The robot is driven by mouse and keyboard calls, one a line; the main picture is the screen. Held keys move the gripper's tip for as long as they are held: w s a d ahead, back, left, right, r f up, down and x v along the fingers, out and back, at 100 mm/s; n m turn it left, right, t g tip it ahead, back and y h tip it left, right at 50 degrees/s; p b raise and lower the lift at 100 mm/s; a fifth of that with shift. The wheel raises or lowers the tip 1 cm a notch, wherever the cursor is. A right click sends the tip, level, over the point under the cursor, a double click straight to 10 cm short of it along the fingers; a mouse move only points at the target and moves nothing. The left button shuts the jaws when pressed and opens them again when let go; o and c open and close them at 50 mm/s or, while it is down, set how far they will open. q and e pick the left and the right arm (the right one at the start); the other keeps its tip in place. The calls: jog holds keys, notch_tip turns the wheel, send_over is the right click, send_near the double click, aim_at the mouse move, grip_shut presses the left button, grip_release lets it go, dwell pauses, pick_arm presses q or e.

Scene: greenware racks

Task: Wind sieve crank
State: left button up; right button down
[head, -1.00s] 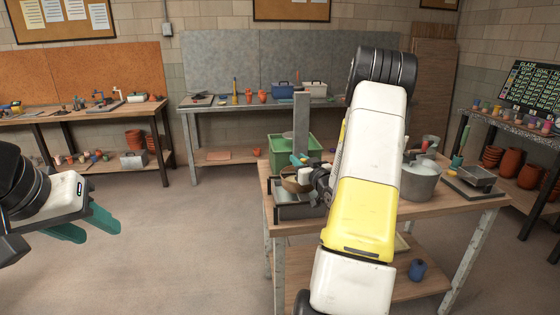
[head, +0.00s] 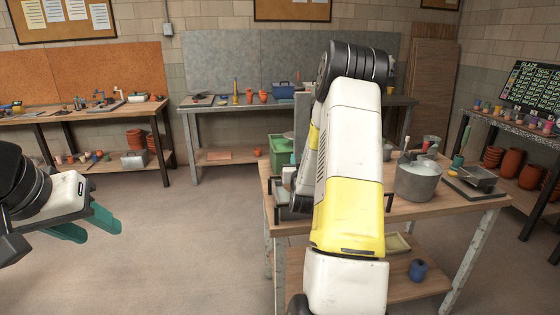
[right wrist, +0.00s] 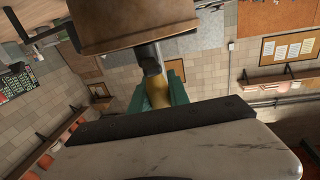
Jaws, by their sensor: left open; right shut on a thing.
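In the right wrist view, my right gripper (right wrist: 157,88) has its teal fingers closed around the yellowish crank grip (right wrist: 157,94). In the head view, my right arm covers most of the sieve and the held grip. A metal upright (head: 302,115) shows just left of the arm. My left gripper (head: 88,226) is open and empty over the floor at the left, far from the worktable (head: 455,207).
A blue jar (head: 417,270) sits on the lower shelf. The floor at left is clear.

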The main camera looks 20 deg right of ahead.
jog(key=shift+w+a+m+g+h, duration=0.15)
jog(key=shift+m+g+h, duration=0.55)
jog(key=shift+m+h, duration=0.5)
jog(key=shift+h, duration=0.3)
jog(key=c, duration=1.3)
grip_release()
jog(key=shift+o, duration=0.2)
jog(key=v, duration=0.7)
jog(key=shift+s+a, duration=0.15)
jog(key=shift+s, duration=0.2)
